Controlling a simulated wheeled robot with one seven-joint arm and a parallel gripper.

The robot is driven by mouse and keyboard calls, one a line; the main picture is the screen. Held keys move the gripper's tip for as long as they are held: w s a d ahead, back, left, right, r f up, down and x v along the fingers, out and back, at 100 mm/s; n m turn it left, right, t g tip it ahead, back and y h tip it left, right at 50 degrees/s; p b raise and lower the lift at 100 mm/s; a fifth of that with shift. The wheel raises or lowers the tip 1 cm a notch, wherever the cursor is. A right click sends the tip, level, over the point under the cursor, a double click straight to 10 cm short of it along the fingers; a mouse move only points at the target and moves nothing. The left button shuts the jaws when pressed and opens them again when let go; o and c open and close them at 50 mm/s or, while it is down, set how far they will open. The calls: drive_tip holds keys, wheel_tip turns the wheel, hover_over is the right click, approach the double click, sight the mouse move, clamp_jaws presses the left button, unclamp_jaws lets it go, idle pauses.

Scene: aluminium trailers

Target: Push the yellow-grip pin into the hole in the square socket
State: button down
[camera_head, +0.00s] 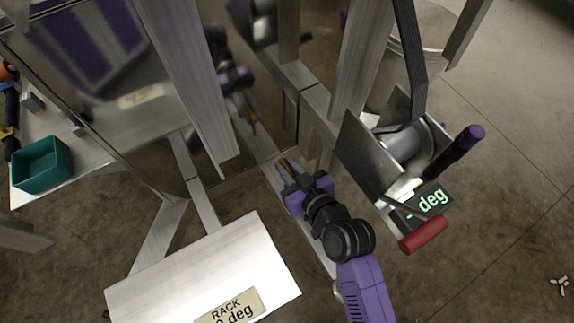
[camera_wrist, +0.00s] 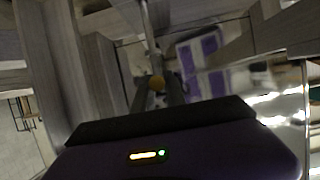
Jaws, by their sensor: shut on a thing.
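My gripper (camera_head: 285,169) is in the middle of the head view, beside the aluminium frame rails. It is shut on the yellow-grip pin, whose yellow part (camera_head: 289,164) shows small between the fingers. In the wrist view the yellow grip (camera_wrist: 157,84) sits between the fingertips of my gripper (camera_wrist: 158,92). A thin grey rod (camera_wrist: 148,28) runs up from it, away from the gripper. I cannot make out the square socket or its hole for certain, nor whether the pin touches anything.
Upright posts (camera_head: 185,75) rise close by. A shiny panel at left mirrors my arm. A RACK plate (camera_head: 205,270) is in front. A teal bin (camera_head: 42,163) sits far left.

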drive_tip(key=shift+f+b, duration=2.7)
drive_tip(key=shift+f, duration=0.45)
drive_tip(key=shift+r, duration=0.1)
drive_tip(key=shift+r+p, duration=2.75)
drive_tip(key=shift+r, duration=0.25)
drive_tip(key=shift+f+b, duration=1.9)
drive_tip(key=shift+f, duration=0.3)
